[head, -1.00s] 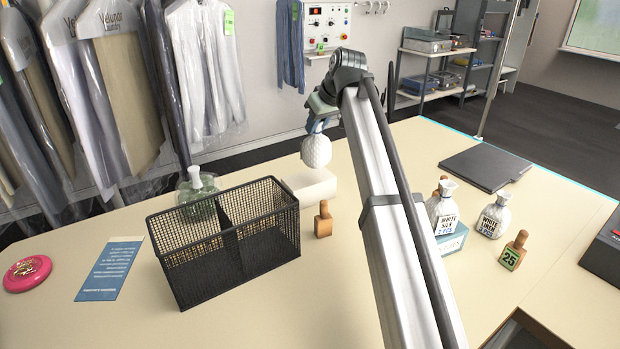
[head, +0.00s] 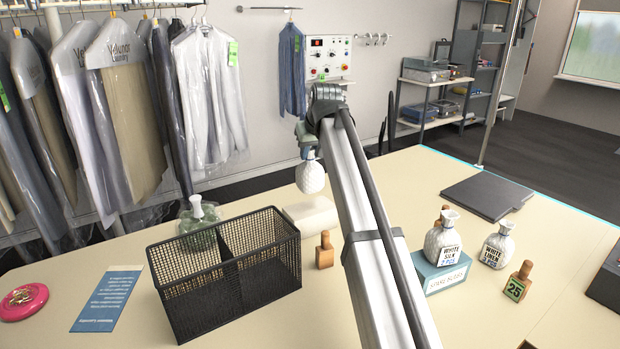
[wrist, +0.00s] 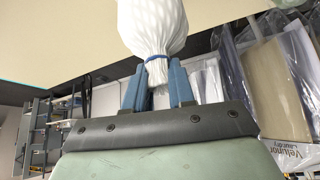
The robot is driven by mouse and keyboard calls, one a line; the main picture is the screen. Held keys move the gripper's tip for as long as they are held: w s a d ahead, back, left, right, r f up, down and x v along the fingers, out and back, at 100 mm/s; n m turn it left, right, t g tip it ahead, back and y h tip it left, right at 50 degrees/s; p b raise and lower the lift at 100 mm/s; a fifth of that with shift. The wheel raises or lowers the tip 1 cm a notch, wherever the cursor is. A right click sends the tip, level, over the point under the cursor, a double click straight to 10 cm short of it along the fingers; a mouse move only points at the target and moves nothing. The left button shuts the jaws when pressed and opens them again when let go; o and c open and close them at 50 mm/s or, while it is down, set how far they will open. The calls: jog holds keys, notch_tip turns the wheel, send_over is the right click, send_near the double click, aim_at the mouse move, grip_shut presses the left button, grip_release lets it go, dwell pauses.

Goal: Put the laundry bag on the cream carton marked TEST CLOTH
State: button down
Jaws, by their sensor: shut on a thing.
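My gripper (head: 309,154) is shut on the neck of a white laundry bag (head: 310,178). The bag hangs upright above the cream carton (head: 312,216), at the back of the counter. In the wrist view, the white bag (wrist: 152,25) sits between the blue fingers (wrist: 158,85), with a blue tie at its neck. The carton's marking cannot be read from here. Two more bags stand at the right: one marked WHITE SILK (head: 443,236) on a blue carton (head: 440,272), and one marked WHITE LINEN (head: 497,247) on the counter.
A tag block marked 25 (head: 519,282) and a dark flat slab (head: 487,196) are at the right.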

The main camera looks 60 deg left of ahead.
aim_at(311, 166)
jog(key=shift+f, duration=3.15)
jog(key=c, duration=1)
grip_release()
jog(key=shift+f, duration=0.15)
jog(key=shift+o, duration=0.2)
jog(key=shift+r, duration=0.2)
jog(key=v, duration=1.2)
